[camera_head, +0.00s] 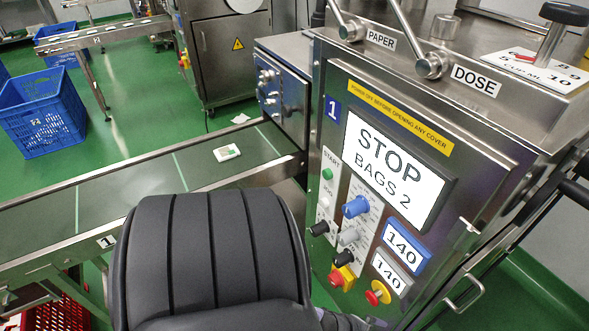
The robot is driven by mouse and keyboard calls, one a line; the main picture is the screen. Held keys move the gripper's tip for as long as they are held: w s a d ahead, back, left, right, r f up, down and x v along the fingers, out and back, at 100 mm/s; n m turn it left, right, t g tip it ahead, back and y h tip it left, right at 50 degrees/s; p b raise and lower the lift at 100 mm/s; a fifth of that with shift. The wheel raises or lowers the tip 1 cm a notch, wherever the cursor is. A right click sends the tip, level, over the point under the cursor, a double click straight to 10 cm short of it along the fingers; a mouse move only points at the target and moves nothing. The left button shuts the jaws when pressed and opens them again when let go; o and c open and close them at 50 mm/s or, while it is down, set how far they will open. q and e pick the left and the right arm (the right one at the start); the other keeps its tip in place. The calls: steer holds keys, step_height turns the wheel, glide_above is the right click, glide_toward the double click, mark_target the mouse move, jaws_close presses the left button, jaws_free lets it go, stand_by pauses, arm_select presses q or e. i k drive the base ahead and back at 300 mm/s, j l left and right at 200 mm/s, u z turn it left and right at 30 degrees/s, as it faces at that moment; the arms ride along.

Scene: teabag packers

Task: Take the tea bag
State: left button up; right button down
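A small white tea bag (227,153) with a green mark lies flat on the green conveyor belt (140,185), near the belt's right end beside the packing machine. Nothing touches it. Neither of my grippers shows in the head view. A dark ribbed part, which looks like one of my arm links, fills the lower middle and hides part of the belt's near side.
The steel packing machine (480,180) stands at the right, with levers on top and its screen (391,170) reading STOP, BAGS 2. Blue crates (42,112) stand on the green floor beyond the belt. A red crate (55,312) is at bottom left.

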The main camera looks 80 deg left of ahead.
mark_target(226, 153)
steer(key=i+u, duration=0.1)
steer(key=u, duration=0.3)
steer(key=l+u, duration=0.1)
steer(key=u, duration=0.3)
steer(key=i+l+u, duration=0.1)
steer(key=u, duration=0.35)
steer(key=i+l+u, duration=0.1)
steer(key=u, duration=0.3)
steer(key=l+u, duration=0.15)
steer(key=u, duration=0.25)
